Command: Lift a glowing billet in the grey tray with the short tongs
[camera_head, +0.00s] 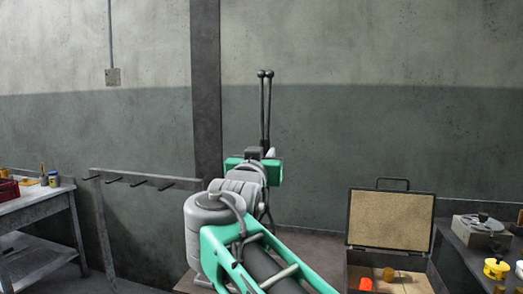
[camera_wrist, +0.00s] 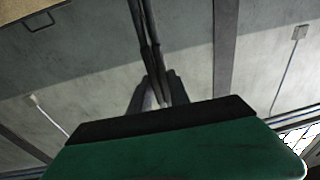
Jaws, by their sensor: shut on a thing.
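My gripper (camera_head: 255,155) is raised in the middle of the head view, shut on the short tongs (camera_head: 266,105). The tongs stand upright, two thin dark rods close together with ball-shaped ends at the top. In the wrist view the rods (camera_wrist: 146,35) run up from between my gripper's fingers (camera_wrist: 158,92). The tray's front is cut off.
A rack with several pegs (camera_head: 130,178) and a bench (camera_head: 40,212) stand at the left. The tray's raised lid (camera_head: 390,220) stands behind the billets. A dark table (camera_head: 465,255) with a yellow pot (camera_head: 496,268) is at the far right. A column (camera_head: 206,80) rises behind my arm.

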